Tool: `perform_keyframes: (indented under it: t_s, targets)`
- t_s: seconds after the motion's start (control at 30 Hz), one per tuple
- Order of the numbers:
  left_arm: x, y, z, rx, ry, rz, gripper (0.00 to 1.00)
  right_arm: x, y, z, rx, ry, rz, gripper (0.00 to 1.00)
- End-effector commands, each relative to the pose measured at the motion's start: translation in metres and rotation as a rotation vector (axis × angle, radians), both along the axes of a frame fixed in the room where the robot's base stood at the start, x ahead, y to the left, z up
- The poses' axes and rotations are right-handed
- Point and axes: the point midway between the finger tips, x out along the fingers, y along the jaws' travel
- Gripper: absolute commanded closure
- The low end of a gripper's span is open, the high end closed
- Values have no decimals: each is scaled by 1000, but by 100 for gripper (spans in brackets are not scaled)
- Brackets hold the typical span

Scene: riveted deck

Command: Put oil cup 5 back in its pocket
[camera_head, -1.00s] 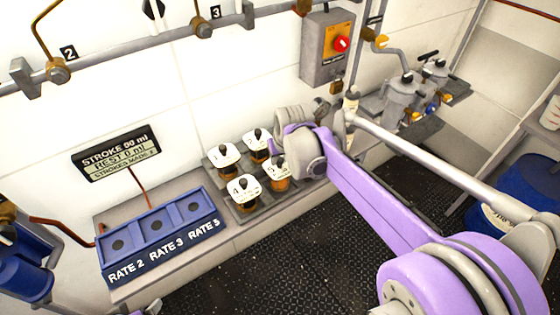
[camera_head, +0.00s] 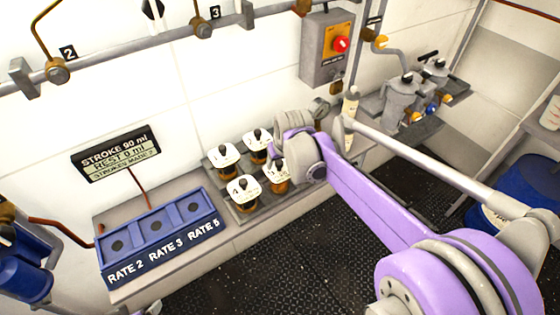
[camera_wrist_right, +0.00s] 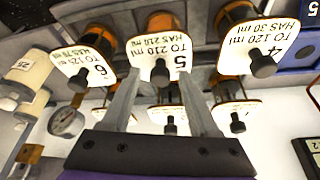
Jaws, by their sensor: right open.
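Oil cup 5 (camera_wrist_right: 162,50) has a white lid plate with a dark knob and an amber body. In the right wrist view its label reads TO 210 ml, HAS 210 ml. It stands in the grey rack between cup 6 (camera_wrist_right: 88,60) and cup 4 (camera_wrist_right: 270,45). In the head view cup 5 (camera_head: 277,174) is partly covered by my right arm. My right gripper (camera_wrist_right: 163,88) is open, with one finger on each side of cup 5's knob in the picture; contact cannot be told. The pocket under cup 5 is hidden. My left gripper is not in view.
The grey rack (camera_head: 246,210) also holds cup 1 (camera_head: 222,156) and other cups close by. A blue stand (camera_head: 160,240) marked RATE 2, RATE 3 and RATE 5 has empty recesses. A display (camera_head: 117,153) stands behind it. A grey switch box (camera_head: 328,50) hangs on the wall.

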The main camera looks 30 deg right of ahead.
Motion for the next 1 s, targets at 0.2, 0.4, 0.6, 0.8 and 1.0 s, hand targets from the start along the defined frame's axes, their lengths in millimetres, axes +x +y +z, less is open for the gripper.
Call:
perform_keyframes:
  t_s: [0.2,0.4,0.6,0.8,1.0]
  targets:
    - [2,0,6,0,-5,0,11,-11,2,29,0,-1,-1,39]
    - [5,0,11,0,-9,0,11,-27,5,70,0,-2,-1,39]
    - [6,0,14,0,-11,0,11,-40,7,101,0,-1,-1,39]
    - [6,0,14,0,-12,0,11,-52,15,108,-1,-5,10,39]
    - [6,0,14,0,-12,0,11,-112,60,61,-8,-45,86,39]
